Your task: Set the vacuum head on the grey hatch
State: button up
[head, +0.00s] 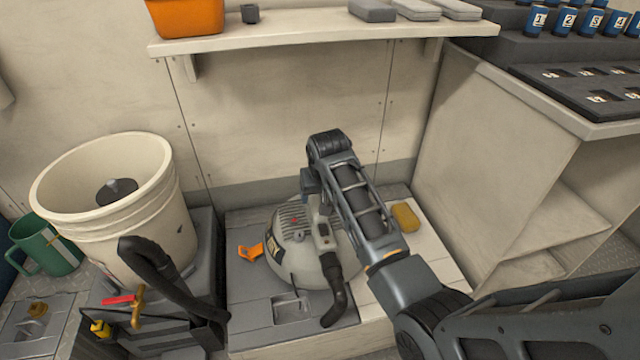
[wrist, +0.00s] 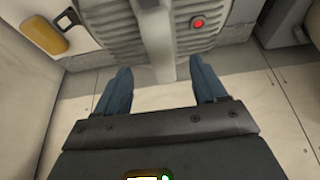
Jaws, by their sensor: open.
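The vacuum head (head: 287,262) is a rounded pale grey-beige dome with ribbed vents, a red button and a black hose stub. It sits upright on the grey hatch (head: 252,312), and its right side reaches toward the cream strip beside it. In the wrist view, the vents and red button of the vacuum head (wrist: 190,35) fill the top. My gripper (wrist: 160,84) is open, with its blue fingers apart on either side of the end of the pale handle bar. Gaps show between bar and fingers. In the head view my arm hides the fingers.
A cream bucket (head: 105,225) stands at left on a dark base with a black hose. An orange clip (head: 251,251) lies left of the vacuum head, a yellow sponge (head: 405,217) right. A shelf (head: 320,33) overhangs behind. A cream cabinet (head: 500,150) bounds the right.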

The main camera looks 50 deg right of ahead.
jog(key=shift+v, duration=1.35)
